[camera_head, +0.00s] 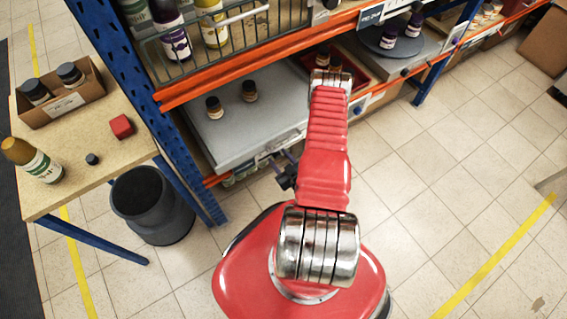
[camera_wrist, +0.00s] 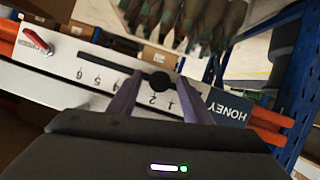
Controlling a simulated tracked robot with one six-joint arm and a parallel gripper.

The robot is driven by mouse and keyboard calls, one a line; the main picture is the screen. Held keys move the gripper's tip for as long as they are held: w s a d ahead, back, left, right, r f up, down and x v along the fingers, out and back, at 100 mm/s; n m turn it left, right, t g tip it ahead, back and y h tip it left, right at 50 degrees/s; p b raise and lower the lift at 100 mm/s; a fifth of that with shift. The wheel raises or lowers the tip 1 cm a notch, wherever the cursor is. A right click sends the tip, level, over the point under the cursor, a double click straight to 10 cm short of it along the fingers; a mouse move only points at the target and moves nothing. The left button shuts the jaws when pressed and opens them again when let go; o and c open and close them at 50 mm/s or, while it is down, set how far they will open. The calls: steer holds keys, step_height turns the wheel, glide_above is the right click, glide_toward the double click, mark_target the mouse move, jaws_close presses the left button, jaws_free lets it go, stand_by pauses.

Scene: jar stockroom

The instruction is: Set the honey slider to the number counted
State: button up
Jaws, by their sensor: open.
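The honey slider is a black round knob (camera_wrist: 158,82) on a white front strip (camera_wrist: 60,72) in the wrist view, with a dark slot and printed numbers. A blue "HONEY" label (camera_wrist: 230,108) is at its right end. The numbers 6, 5, 4, 2 and 1 show; the 3 seems hidden behind a finger. The knob appears near the 2. My gripper (camera_wrist: 157,98) is open, with purple fingers on either side of the knob; contact cannot be told. Small dark jars (camera_head: 214,107) (camera_head: 249,91) stand on the grey shelf (camera_head: 215,140) in the head view; their labels are unreadable.
An orange shelf beam (camera_head: 250,62) runs above the grey shelf. Another small jar (camera_head: 322,60) stands in a red compartment behind my arm. A table (camera_head: 60,195) with a bottle, a box and a red cube is at the left, beside a dark bin (camera_head: 150,205).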

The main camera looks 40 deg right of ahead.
steer(key=v, duration=1.3)
steer(key=shift+s, duration=0.35)
stand_by(0.6)
